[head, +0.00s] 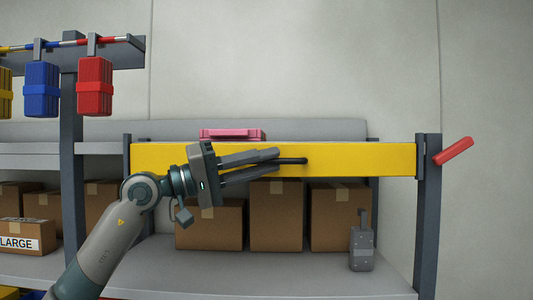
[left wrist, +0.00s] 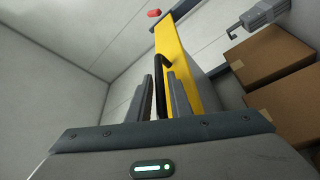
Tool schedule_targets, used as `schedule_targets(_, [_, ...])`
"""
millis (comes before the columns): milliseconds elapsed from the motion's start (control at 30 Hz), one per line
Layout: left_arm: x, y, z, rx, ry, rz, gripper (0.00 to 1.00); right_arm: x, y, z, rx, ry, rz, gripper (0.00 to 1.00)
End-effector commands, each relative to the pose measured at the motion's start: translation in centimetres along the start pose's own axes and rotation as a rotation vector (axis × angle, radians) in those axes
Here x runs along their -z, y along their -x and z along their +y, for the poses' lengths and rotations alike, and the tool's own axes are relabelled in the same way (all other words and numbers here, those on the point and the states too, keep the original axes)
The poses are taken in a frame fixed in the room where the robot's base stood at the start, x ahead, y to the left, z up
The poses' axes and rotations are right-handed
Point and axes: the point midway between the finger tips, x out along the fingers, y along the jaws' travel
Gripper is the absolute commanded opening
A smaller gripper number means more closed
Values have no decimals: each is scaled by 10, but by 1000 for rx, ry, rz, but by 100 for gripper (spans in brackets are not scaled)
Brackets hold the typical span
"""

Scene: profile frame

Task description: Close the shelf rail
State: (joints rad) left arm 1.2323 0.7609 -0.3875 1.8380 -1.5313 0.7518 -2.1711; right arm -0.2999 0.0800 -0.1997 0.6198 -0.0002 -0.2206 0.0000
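The yellow shelf rail (head: 370,159) runs level across the front of the shelf between two dark posts. A black handle (head: 292,161) sits on its front face. My left gripper (head: 278,161) is in front of the rail, with its two fingers pointing right along it, apart, on either side of the handle's near part. In the left wrist view the yellow rail (left wrist: 179,62) runs away from me, and the black handle (left wrist: 162,66) shows between the fingers (left wrist: 163,85). Whether a finger touches it, I cannot tell. My right gripper is not in view.
A red lever (head: 453,151) sticks out at the right post (head: 428,220). Behind the rail is a pink case (head: 232,134). Blue (head: 41,88) and red (head: 95,87) cases hang at upper left.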

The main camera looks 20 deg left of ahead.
Motion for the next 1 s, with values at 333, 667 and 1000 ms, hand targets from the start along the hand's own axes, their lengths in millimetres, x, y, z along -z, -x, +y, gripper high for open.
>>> schedule_targets(333, [0,-6,-1,1,0,0,18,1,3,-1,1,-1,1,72])
schedule_targets(667, [0,-6,0,1,0,0,0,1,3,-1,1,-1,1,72])
schedule_targets(1000, [24,-15,40,-4,-4,2,0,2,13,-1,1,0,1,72])
